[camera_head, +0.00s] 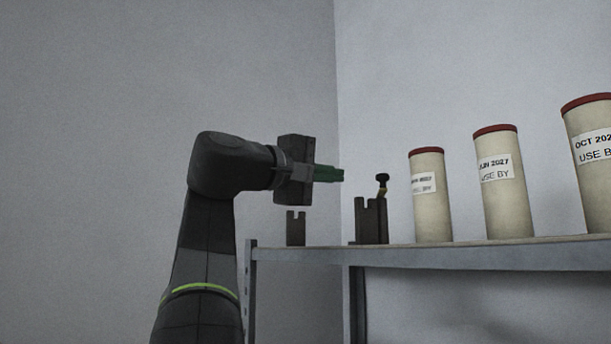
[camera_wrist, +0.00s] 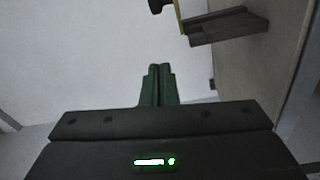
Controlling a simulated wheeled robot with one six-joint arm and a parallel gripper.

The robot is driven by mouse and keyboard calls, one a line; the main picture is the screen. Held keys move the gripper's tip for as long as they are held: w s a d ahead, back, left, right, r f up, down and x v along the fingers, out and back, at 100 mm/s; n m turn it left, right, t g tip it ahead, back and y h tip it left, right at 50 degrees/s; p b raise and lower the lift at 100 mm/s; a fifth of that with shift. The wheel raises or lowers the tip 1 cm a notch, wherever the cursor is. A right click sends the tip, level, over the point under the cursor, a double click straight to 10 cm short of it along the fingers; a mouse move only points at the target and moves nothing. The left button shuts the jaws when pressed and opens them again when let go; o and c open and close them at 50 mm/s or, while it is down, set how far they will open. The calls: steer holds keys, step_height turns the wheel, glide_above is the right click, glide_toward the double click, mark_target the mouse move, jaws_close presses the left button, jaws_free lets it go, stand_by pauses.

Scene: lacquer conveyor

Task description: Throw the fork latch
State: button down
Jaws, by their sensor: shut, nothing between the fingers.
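The fork latch stands on the shelf in two dark parts. Its right bracket (camera_head: 370,222) carries an upright lever with a black knob (camera_head: 382,179) and a yellowish band below it. A separate notched fork (camera_head: 296,228) stands to the left near the shelf's end, with its slot open at the top. My gripper (camera_head: 342,175) has green fingers, shut and empty, pointing right, above and left of the bracket and apart from the knob. In the wrist view the closed fingertips (camera_wrist: 159,70) show below the knob (camera_wrist: 157,5) and a dark bracket (camera_wrist: 228,27).
Several cream canisters with red lids and date labels, one nearest the latch (camera_head: 430,205), stand in a row to the right on the shelf (camera_head: 470,253). Grey walls stand behind. The space above the latch and left of the canisters is free.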

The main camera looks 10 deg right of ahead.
mark_target(381, 186)
steer(key=s+d+p, duration=0.1)
steer(key=d, duration=0.5)
steer(key=shift+f, duration=0.2)
steer(key=shift+s, duration=0.2)
steer(key=shift+d+t, duration=0.1)
steer(key=shift+t, duration=0.2)
steer(key=shift+s+d+n+t+y, duration=0.15)
steer(key=shift+n+t+y, duration=0.15)
steer(key=shift+n, duration=0.1)
